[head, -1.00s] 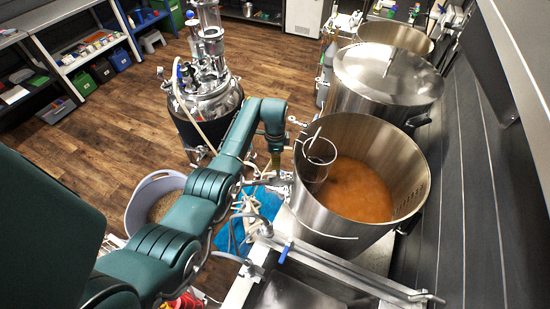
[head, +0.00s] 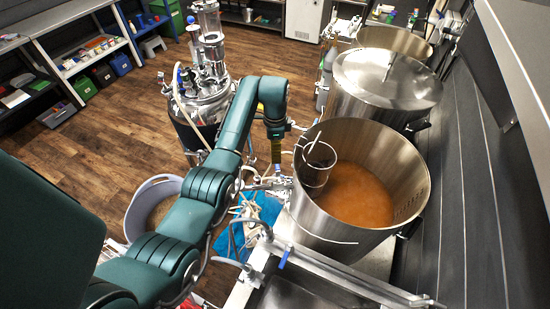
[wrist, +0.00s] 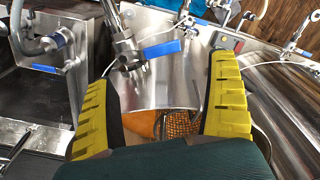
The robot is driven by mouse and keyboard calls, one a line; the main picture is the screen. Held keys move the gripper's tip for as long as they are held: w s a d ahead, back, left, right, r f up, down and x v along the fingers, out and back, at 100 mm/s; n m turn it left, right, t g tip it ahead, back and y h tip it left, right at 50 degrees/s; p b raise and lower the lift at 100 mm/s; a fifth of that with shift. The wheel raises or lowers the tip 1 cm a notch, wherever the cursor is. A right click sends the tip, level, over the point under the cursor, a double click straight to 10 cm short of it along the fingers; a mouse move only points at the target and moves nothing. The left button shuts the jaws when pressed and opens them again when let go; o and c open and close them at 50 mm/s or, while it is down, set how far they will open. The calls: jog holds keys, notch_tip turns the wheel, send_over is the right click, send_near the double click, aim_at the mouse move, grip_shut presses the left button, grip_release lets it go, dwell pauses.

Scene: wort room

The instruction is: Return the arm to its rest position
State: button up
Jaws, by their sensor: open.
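My green arm reaches from the lower left of the head view. Its wrist bends down beside the left rim of the open steel pot (head: 400,180). My gripper (head: 276,152) points down there, small and partly hidden, so its fingertips are unclear. In the wrist view, the two yellow fingers of my gripper (wrist: 160,70) stand wide apart with nothing held between them. Steel surfaces and a blue-handled valve (wrist: 162,48) show beyond the fingers.
The pot holds orange-brown liquid (head: 350,195) and a mesh basket (head: 316,172) at its left wall. A lidded pot (head: 388,80) stands behind. A glass-topped vessel (head: 205,95) and a grey tub (head: 150,200) stand left. Hoses lie below my wrist. Wooden floor (head: 110,140) is open further left.

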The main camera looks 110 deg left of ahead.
notch_tip(320, 180, up, 3)
jog(key=shift+r, duration=0.15)
notch_tip(320, 180, down, 12)
jog(key=shift+r, duration=0.1)
jog(key=shift+s+d, duration=0.1)
jog(key=shift+s, duration=0.05)
dwell(0.3)
dwell(0.5)
